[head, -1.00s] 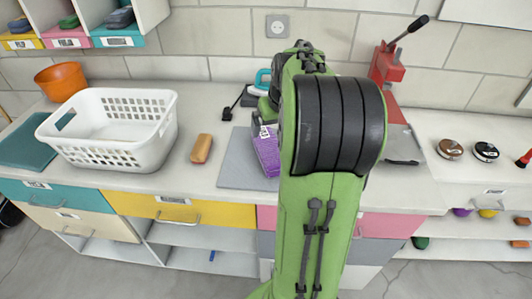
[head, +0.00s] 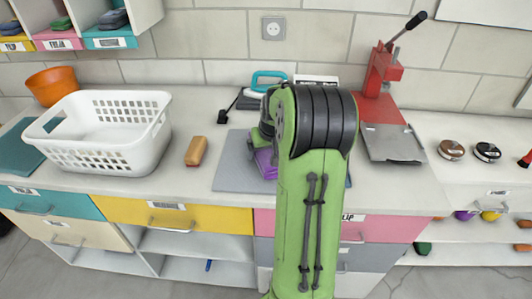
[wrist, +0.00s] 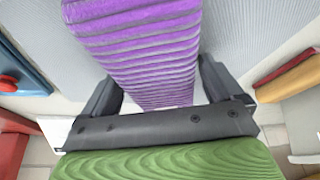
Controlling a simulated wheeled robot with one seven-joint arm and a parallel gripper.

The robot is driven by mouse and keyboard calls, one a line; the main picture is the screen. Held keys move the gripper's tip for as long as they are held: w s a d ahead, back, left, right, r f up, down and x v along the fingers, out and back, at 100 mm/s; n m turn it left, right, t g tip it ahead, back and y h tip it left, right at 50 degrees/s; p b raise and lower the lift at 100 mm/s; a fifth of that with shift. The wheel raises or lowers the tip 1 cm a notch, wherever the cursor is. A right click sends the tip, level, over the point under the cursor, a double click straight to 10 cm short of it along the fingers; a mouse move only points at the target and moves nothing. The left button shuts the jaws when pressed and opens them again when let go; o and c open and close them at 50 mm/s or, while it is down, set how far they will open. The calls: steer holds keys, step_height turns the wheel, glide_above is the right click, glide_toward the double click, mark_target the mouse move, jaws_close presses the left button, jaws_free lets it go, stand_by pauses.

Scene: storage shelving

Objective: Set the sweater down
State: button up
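The sweater is a purple, ribbed, folded bundle. In the head view the sweater (head: 264,165) is at the grey mat, mostly hidden behind my green arm. In the wrist view the sweater (wrist: 145,50) runs from the top edge down between the two dark fingers of my gripper (wrist: 158,72). The fingertips lie close against both of its sides, and it appears held. The grey mat (head: 235,165) lies on the white counter and fills much of the background in the wrist view. Whether the sweater's underside touches the mat is hidden.
A white basket (head: 149,148) and an orange pot (head: 52,84) stand at the left. A tan block-like item (head: 196,151) lies left of the mat. A red lever press (head: 382,75) stands to its right. Small round tins (head: 487,152) sit further right.

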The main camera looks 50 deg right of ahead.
steer(key=c, duration=1.2)
steer(key=shift+o, duration=0.2)
step_height(320, 180, up, 10)
steer(key=p, duration=0.3)
steer(key=shift+r, duration=0.1)
